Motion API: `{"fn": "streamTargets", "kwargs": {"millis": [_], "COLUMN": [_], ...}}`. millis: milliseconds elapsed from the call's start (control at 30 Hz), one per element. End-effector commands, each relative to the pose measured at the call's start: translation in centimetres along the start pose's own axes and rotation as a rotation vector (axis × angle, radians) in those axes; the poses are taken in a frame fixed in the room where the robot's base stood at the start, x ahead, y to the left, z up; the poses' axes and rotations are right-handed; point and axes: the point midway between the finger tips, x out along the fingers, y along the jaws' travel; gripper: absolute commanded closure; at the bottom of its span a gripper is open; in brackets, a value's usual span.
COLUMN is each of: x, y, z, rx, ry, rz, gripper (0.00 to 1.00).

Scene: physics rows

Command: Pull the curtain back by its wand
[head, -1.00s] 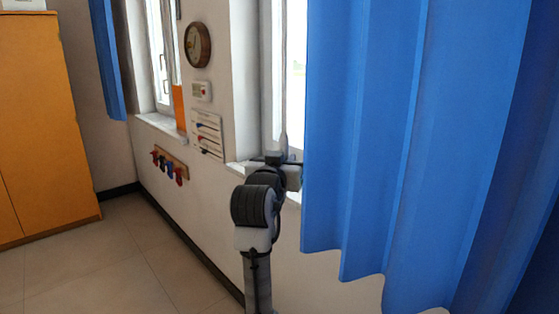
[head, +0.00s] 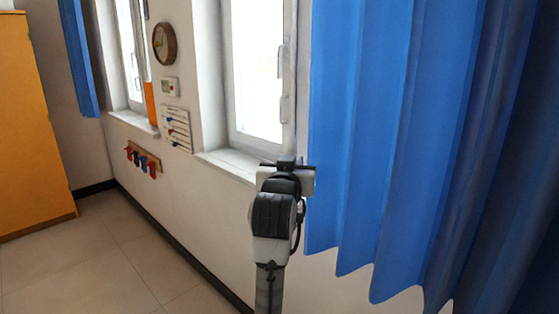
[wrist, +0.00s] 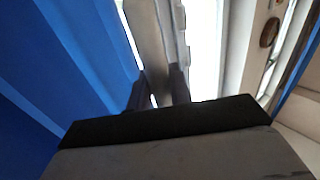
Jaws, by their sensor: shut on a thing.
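The blue curtain (head: 400,140) hangs in folds on the right side of the head view, its left edge beside the window. It also shows at the left of the wrist view (wrist: 50,60). My gripper (head: 288,163) is at the curtain's left edge, just above sill height. In the wrist view the two dark fingers of my gripper (wrist: 158,88) are closed around the pale wand (wrist: 148,35), which runs up from between them. I cannot pick the wand out in the head view.
The bright window (head: 262,70) and its sill (head: 228,163) are left of my gripper. A clock (head: 164,44), a thermostat (head: 169,86) and a hook rack (head: 144,158) are on the wall. An orange cabinet (head: 32,120) stands far left. The floor (head: 90,250) there is clear.

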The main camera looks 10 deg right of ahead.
Motion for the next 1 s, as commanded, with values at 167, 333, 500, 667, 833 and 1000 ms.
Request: {"fn": "streamTargets", "kwargs": {"millis": [167,333,500,667,833,1000], "x": [-1.8,-3.0,-3.5,-3.6,-3.6,-3.6], "y": [2.7,4.5,5.3,5.5,5.6,5.6], "z": [0.0,0.0,0.0,0.0,0.1,0.1], "rx": [0.001,0.001,0.001,0.001,0.001,0.001], "ry": [0.001,0.001,0.001,0.0,-0.001,-0.001], "rz": [0.002,0.002,0.001,0.002,0.005,0.006], "gripper": [1.0,1.0,1.0,1.0,1.0,0.65]}}
